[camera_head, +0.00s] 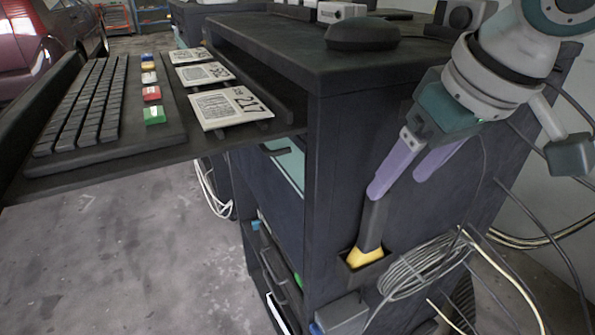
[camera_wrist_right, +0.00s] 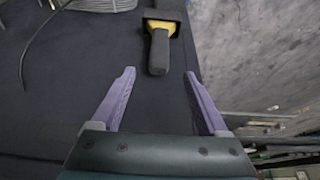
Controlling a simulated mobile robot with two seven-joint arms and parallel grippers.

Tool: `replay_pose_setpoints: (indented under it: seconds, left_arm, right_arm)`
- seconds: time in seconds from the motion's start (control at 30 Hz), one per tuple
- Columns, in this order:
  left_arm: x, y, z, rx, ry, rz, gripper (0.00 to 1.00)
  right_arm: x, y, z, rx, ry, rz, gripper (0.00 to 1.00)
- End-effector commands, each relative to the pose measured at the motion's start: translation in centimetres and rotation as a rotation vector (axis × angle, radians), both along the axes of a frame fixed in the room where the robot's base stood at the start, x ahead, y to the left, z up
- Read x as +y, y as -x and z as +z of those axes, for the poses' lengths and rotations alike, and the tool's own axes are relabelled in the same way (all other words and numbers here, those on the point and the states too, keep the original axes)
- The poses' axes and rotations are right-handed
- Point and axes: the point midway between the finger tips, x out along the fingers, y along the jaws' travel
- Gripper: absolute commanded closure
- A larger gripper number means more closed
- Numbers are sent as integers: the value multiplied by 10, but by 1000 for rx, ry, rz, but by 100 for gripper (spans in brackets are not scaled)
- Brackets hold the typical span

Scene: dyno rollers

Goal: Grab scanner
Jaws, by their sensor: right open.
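The scanner (camera_head: 370,232) has a dark handle and a yellow part low down. It stands handle-up in a dark holder on the side of the dark cabinet. In the right wrist view the scanner (camera_wrist_right: 159,50) lies ahead of the fingers, its handle end toward them. My right gripper (camera_head: 402,184) is open, with two purple fingers. In the head view one fingertip overlaps the top of the handle. In the right wrist view the gripper (camera_wrist_right: 159,75) is empty, with the handle end close to the gap between the fingertips. My left gripper is not in view.
The cabinet (camera_head: 345,125) has a pulled-out shelf with a keyboard (camera_head: 85,110) and several printed cards (camera_head: 230,106). A coiled cable (camera_head: 420,268) hangs right of the holder, and loose cables run along the right side. A dark mouse (camera_head: 362,33) lies on top.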

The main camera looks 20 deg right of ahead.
Motion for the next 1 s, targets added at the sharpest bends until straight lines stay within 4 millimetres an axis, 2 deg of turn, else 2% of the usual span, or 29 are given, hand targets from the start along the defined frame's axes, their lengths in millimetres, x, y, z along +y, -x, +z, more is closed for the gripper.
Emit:
replay_pose_setpoints:
  seconds: [0.1,0.27,0.5,0.8,0.87,1.0]
  left_arm:
    - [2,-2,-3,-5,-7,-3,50]
    - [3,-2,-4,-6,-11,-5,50]
    - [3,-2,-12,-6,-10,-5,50]
    - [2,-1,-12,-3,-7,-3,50]
    - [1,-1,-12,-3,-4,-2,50]
    - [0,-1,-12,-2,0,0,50]
  right_arm:
    - [1,-6,-16,2,-1,-1,22]
    - [0,-11,-29,3,0,0,22]
    - [-1,-25,-63,1,0,1,22]
    - [-1,-28,-70,-1,2,3,22]
    - [-1,-28,-70,0,2,3,27]
    - [-1,-28,-69,0,2,2,43]
